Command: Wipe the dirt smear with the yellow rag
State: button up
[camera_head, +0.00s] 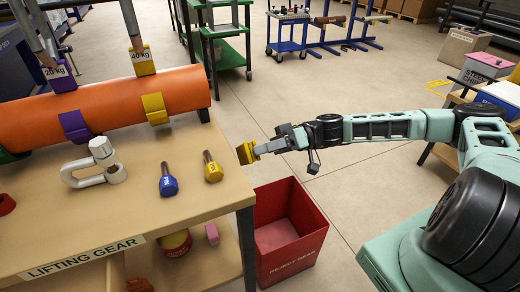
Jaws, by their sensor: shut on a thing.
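My gripper (258,150) reaches in from the right and is shut on the yellow rag (244,153). The rag looks like a small yellow block at the fingertips. It is in the air just off the right edge of the tan workbench (120,222), near the end of the orange pipe (95,105). I cannot make out the dirt smear in this view.
On the bench are a metal shackle (98,165), a blue-headed bolt (168,185) and a yellow-headed bolt (212,170). Yellow and purple straps cross the pipe. A red reject bin (290,262) stands on the floor beside the bench.

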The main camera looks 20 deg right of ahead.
jog(key=shift+a, duration=0.9)
jog(key=shift+w, duration=0.1)
jog(key=shift+w+d, duration=0.1)
jog(key=shift+w, duration=1.5)
jog(key=shift+w+b, duration=0.8)
jog(key=shift+w, duration=1.2)
jog(key=shift+s+p, duration=0.85)
jog(key=shift+s, duration=2.95)
jog(key=d, duration=0.7)
jog(key=shift+d+b, duration=0.3)
jog(key=shift+d, duration=0.1)
